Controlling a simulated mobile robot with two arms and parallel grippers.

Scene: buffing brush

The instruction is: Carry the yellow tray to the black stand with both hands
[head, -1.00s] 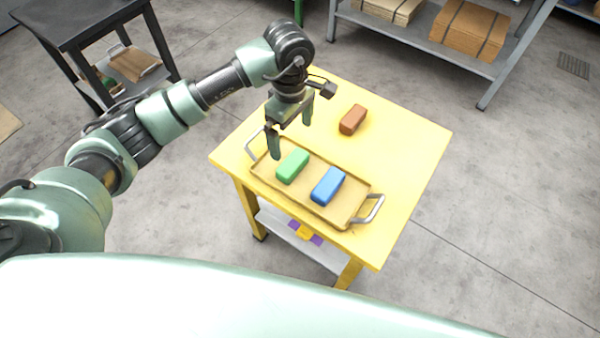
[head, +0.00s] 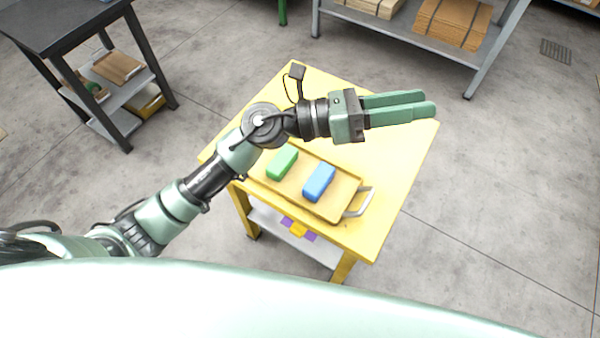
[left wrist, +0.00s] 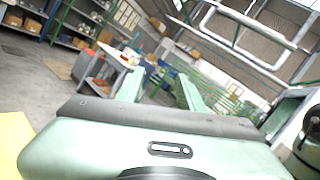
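The yellow tray (head: 342,200) lies on a yellow table, with a green block (head: 282,162) and a blue block (head: 319,182) in it. Its right grey handle (head: 360,203) shows in the head view; its left handle is hidden by my left arm. My left gripper (head: 430,102) is above the table's far part, pointing right, away from the tray. In the left wrist view its two fingers (left wrist: 160,88) stand apart with nothing between them. The black stand (head: 62,32) is at the upper left. My right gripper is not in view.
The yellow table (head: 385,205) has a lower shelf with a small purple and yellow thing (head: 298,228). A grey rack (head: 400,35) with cardboard stands at the back. Grey floor (head: 195,70) lies clear between the stand and the table.

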